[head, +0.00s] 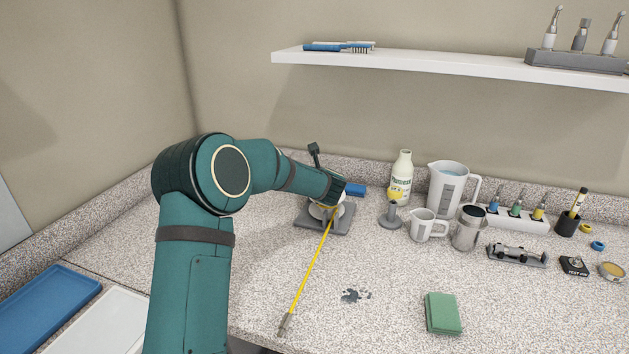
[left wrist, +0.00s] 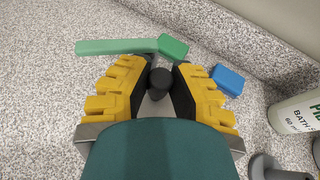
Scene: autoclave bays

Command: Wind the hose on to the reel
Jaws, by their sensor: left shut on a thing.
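The reel (head: 346,213) has a pale drum on a grey base plate (head: 312,222), partly hidden behind my left arm. The yellow hose (head: 309,264) runs from the reel across the counter toward the front. Its grey end fitting (head: 284,324) lies near the counter's front edge. My left gripper is mostly hidden by its arm in the head view. In the left wrist view, the yellow fingers of my left gripper (left wrist: 163,69) are closed around a dark round knob (left wrist: 160,79), apparently the reel's crank knob. My right gripper is not in view.
A blue block (head: 356,189) lies behind the reel. A bottle (head: 401,178), grey stand (head: 391,216), jugs (head: 447,188) and metal cup (head: 469,228) stand to the right.

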